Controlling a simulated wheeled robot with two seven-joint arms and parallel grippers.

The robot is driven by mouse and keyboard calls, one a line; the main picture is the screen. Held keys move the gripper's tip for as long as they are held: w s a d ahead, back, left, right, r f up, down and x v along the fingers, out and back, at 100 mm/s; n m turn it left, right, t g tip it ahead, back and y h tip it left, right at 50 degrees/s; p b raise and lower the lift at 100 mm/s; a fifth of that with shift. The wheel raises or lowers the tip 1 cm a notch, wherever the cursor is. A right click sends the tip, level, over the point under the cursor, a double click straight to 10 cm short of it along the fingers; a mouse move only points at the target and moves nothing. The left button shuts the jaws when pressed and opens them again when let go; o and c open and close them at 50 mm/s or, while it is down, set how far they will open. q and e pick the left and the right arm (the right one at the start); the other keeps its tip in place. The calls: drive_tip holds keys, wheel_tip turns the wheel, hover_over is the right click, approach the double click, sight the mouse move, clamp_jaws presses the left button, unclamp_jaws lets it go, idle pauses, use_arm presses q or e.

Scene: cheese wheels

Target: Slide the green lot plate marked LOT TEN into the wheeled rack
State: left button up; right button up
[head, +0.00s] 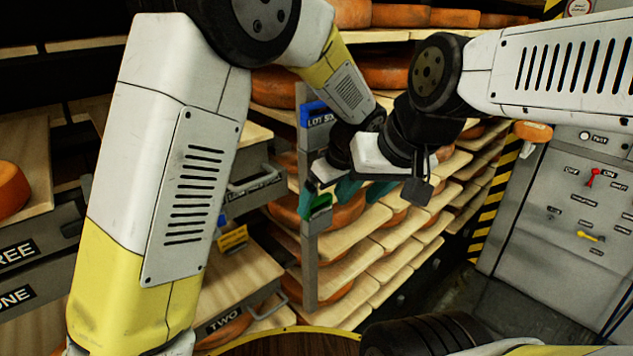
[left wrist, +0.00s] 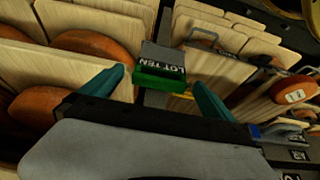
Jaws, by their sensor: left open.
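The green plate marked LOT TEN (left wrist: 160,80) is at a grey post (left wrist: 163,55) of the shelving, with its black label readable in the left wrist view. It also shows in the head view (head: 319,206), low on the post's upper part. My left gripper (left wrist: 158,78) is open, with one teal finger on each side of the plate; I cannot tell whether they touch it. In the head view my left gripper (head: 326,194) partly covers the post.
A blue plate (head: 318,114) sits higher on the same post. A yellow plate (head: 232,238) hangs on the drawers to its left. Shelves of cheese wheels (head: 345,213) stand behind. A grey control panel (head: 575,210) is at right. Both my arms crowd together near the post.

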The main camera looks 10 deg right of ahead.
use_arm(q)
drive_tip(key=shift+x, duration=1.95)
drive_tip(key=c, duration=1.4)
drive_tip(key=shift+r, duration=1.7)
drive_tip(key=shift+c, duration=0.2)
